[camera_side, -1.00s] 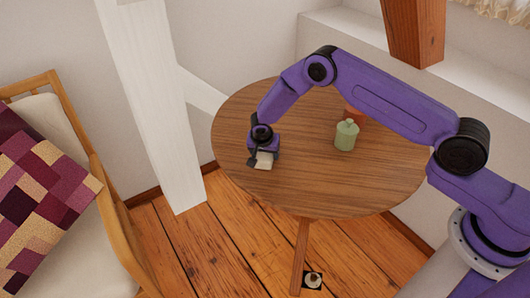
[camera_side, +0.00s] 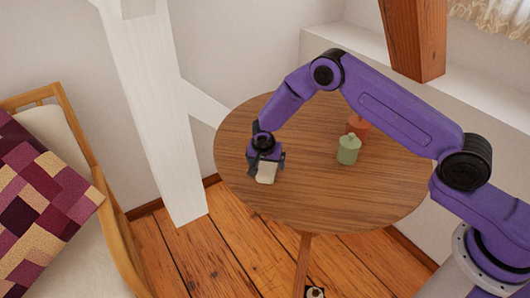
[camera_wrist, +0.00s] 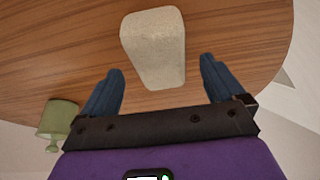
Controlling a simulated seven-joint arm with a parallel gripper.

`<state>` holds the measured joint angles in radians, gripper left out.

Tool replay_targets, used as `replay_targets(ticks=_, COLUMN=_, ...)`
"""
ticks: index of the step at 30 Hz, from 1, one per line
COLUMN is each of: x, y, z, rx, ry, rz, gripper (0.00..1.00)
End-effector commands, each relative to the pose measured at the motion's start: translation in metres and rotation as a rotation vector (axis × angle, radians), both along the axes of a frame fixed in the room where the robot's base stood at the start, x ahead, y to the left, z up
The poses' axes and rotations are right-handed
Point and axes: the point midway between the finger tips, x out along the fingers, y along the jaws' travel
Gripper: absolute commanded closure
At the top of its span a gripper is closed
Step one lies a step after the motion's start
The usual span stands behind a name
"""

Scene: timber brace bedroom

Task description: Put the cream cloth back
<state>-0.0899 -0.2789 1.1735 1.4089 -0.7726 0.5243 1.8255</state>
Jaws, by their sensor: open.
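The cream cloth (camera_side: 266,174) is a small pale folded block on the round wooden table, near the table's left front edge. In the wrist view the cloth (camera_wrist: 152,45) stands out clearly ahead of my jaws. My gripper (camera_side: 266,168) is open just above and behind the cloth. In the wrist view the two blue fingers of my gripper (camera_wrist: 160,68) lie apart to the left and right of the cloth's near end, with gaps on both sides. The cloth's underside is hidden.
A green lidded jar (camera_side: 349,150) stands right of the cloth, with an orange pot (camera_side: 358,127) behind it. The wooden table (camera_side: 330,205) is otherwise bare. A white timber brace (camera_side: 155,120) rises left of the table, beyond it a chair with a patchwork cushion (camera_side: 45,205).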

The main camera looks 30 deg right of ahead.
Motion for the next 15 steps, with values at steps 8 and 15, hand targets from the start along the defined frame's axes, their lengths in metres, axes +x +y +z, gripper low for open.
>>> replay_targets(ticks=8, x=-0.014, y=0.016, z=0.050, rx=0.001, ry=-0.002, rz=0.003, gripper=0.04)
replay_targets(ticks=15, x=-0.022, y=0.023, z=0.075, rx=-0.001, ry=-0.001, rz=0.002, gripper=0.04)
